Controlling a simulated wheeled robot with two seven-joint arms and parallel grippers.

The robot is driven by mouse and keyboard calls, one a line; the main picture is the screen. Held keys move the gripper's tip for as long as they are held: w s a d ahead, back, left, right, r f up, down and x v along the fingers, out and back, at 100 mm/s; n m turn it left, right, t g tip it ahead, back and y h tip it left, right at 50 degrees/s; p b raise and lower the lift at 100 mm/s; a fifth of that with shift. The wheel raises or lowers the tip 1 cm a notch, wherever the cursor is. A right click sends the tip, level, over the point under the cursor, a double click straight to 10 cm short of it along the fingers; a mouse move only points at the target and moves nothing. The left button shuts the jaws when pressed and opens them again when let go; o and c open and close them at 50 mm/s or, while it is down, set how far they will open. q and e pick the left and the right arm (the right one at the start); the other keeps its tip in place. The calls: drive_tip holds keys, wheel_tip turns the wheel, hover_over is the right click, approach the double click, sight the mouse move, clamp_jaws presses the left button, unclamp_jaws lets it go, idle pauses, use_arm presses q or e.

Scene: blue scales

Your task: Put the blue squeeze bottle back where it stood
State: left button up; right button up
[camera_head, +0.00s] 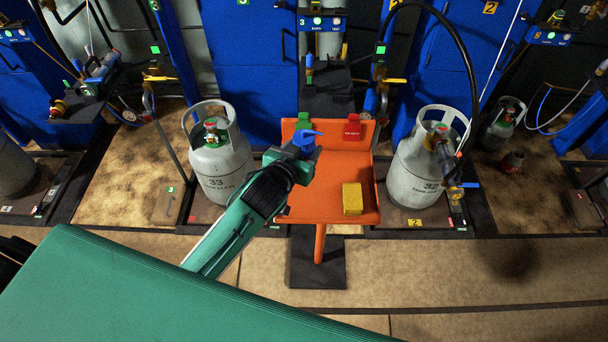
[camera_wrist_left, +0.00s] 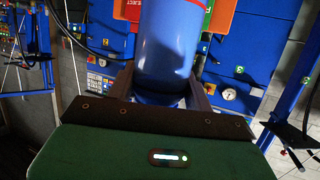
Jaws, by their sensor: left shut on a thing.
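The blue squeeze bottle (camera_head: 305,138) is held by my left gripper (camera_head: 290,163), over the back left part of the orange tray (camera_head: 325,183). In the head view only its blue top shows; the gripper hides most of the rest. In the left wrist view the blue bottle body (camera_wrist_left: 165,55) stands between the two dark fingers, which are shut on it. I cannot tell whether its base touches the tray. My right gripper is not in view.
On the tray are a yellow sponge (camera_head: 352,198) at front right, a red reject block (camera_head: 352,129) and a green block (camera_head: 303,121) at the back. Grey gas cylinders stand left (camera_head: 221,160) and right (camera_head: 420,170). A black hose (camera_head: 468,70) arches over the right one.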

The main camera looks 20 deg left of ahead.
use_arm(q)
wheel_tip(320, 180, down, 7)
drive_tip(key=shift+r, duration=0.15)
wheel_tip(320, 180, down, 4)
drive_tip(key=shift+r, duration=0.1)
drive_tip(key=o, duration=1.2)
